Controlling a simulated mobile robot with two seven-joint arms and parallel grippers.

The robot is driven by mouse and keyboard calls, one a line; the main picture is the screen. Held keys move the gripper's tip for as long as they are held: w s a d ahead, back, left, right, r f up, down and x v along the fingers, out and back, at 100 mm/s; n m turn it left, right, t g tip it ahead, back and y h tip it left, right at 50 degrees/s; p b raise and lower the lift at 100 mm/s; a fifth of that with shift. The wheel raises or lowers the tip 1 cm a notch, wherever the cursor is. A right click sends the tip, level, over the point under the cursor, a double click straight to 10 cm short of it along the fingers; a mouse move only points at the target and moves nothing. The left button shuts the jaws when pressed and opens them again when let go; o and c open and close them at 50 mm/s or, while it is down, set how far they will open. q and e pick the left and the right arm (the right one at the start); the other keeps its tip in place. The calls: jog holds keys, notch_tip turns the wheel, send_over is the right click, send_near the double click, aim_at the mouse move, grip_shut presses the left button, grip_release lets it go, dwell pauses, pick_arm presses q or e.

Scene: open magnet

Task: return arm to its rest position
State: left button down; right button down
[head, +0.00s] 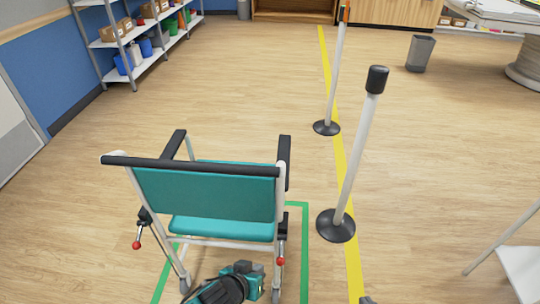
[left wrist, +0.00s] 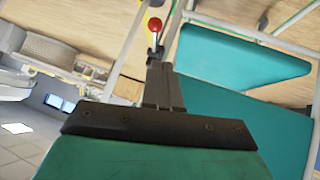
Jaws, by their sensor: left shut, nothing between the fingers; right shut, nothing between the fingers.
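My left gripper (head: 250,270) is at the bottom of the head view, below the teal chair (head: 206,194) with black armrests and a white frame. Its fingers are hard to see there. In the left wrist view my left gripper (left wrist: 164,82) shows dark fingers shut together with nothing between them. A red knob (left wrist: 155,25) on the chair frame appears just past the fingertips; I cannot tell whether they touch. The chair's teal panels (left wrist: 240,52) are to the right. A small dark tip of my right gripper (head: 367,300) shows at the bottom edge; the rest is out of view.
Two white posts stand on black round bases (head: 336,225) (head: 326,128) along a yellow floor line (head: 352,262), right of the chair. A green floor outline (head: 305,240) surrounds the chair area. A shelf unit (head: 150,62) is back left, a grey bin (head: 420,53) back right. Open floor lies between.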

pick_arm(q)
jog(key=s+a+r+m+t+y, duration=0.1)
jog(key=s+a+r+t, duration=0.1)
jog(key=s+a+r, duration=0.5)
jog(key=s+a, duration=0.2)
jog(key=a, duration=0.1)
jog(key=shift+s+a+r+y, duration=0.25)
jog(key=shift+a+r+y, duration=0.05)
jog(key=shift+r, duration=0.1)
dwell(0.3)
